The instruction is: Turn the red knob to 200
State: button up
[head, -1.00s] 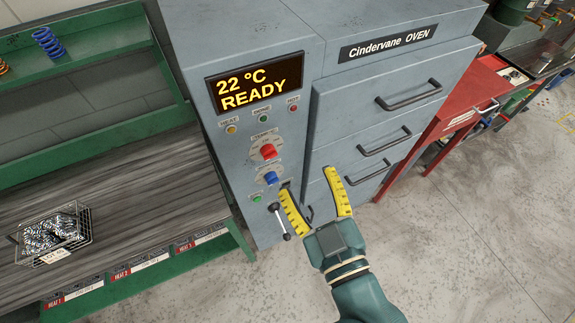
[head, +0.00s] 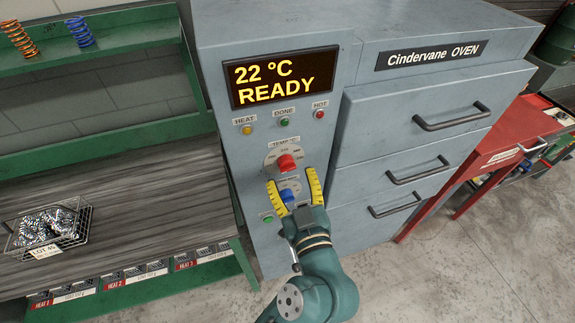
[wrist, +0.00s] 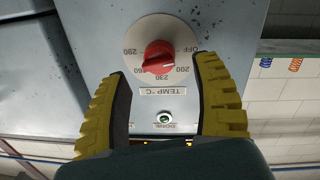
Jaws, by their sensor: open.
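The red knob (head: 287,163) sits on a pale round dial under the TEMP label on the grey oven's front panel. The display (head: 284,78) reads 22 °C READY.
A blue knob (head: 288,195) is just below the red one, between my fingers in the head view. A green button (head: 267,217) is at lower left. Oven drawers with handles (head: 418,172) are to the right. A wire basket (head: 82,222) stands on the left bench.

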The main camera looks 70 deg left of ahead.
aim_at(289, 171)
jog(key=shift+w+a, duration=0.15)
jog(key=shift+a, duration=1.8)
grip_shut()
